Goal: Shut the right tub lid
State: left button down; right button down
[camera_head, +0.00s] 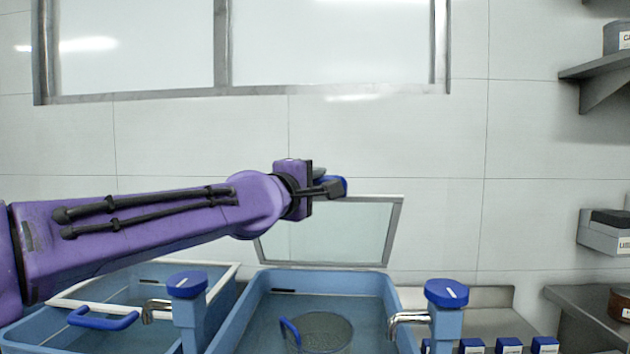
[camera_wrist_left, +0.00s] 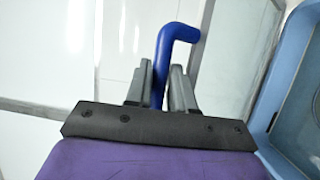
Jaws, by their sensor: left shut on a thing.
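The right tub (camera_head: 386,287) is a blue basin at the bottom middle of the head view. Its lid (camera_head: 345,233), a clear pane in a grey frame, stands raised at the back of the tub, leaning near the wall. My left gripper (camera_head: 330,187) is at the lid's upper edge. In the left wrist view, the fingers of my left gripper (camera_wrist_left: 162,88) are shut on the blue lid handle (camera_wrist_left: 178,34), whose bent end sticks out past them. The lid's pane also shows in the left wrist view (camera_wrist_left: 235,50). My right gripper is not in view.
A left tub (camera_head: 222,300) with a white-framed lid and blue handle (camera_head: 103,318) stands beside it. A mesh basket (camera_head: 322,335) sits in the right tub. Shelves (camera_head: 590,78) are at the right.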

pick_arm(q)
jog(key=shift+f, duration=0.35)
jog(key=c, duration=1.3)
grip_release()
jog(key=shift+w, duration=0.1)
jog(key=shift+c, duration=0.2)
jog(key=shift+w, duration=0.1)
